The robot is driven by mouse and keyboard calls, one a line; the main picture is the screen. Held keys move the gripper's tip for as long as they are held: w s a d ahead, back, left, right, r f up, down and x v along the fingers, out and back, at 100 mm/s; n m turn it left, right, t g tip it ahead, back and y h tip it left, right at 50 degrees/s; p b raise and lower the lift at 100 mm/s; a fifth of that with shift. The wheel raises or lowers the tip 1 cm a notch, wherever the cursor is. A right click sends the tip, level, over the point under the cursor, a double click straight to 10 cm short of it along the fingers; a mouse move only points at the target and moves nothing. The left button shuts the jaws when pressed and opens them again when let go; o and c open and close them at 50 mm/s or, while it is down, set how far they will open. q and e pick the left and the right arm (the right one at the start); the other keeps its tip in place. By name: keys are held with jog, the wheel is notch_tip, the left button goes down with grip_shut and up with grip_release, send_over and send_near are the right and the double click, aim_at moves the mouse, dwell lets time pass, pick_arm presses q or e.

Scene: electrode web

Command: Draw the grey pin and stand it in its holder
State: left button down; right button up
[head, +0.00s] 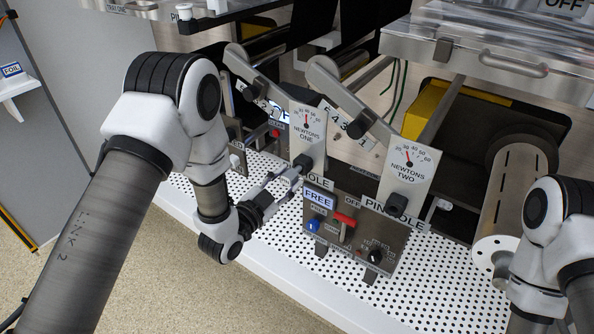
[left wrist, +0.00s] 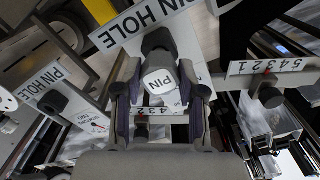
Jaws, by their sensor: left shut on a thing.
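The grey pin (head: 303,161) is at the pin hole under the NEWTONS ONE dial plate (head: 308,125). In the left wrist view the pin (left wrist: 159,78) shows its pale end face marked PIN, between my fingers. My left gripper (head: 293,175) is shut on this pin; it also shows in the left wrist view (left wrist: 160,95). I cannot tell how deep the pin sits in the hole. A second dark pin (head: 397,201) is in the NEWTONS TWO plate (head: 410,165). A small white fitting (head: 185,10) by a PIN label is at the top left; I cannot tell whether it is the holder.
A control panel (head: 355,230) with a FREE sign, a red lever and knobs stands just right of my left gripper. Sloping metal arms (head: 345,95) rise behind the plates. A roller (head: 515,200) is at the right. The perforated white deck (head: 290,235) in front is mostly clear.

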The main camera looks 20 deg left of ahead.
pick_arm(q)
jog(key=shift+x, duration=1.2)
dwell(0.3)
jog(key=c, duration=0.8)
grip_release()
jog(key=shift+o, duration=1)
jog(key=shift+d, duration=0.1)
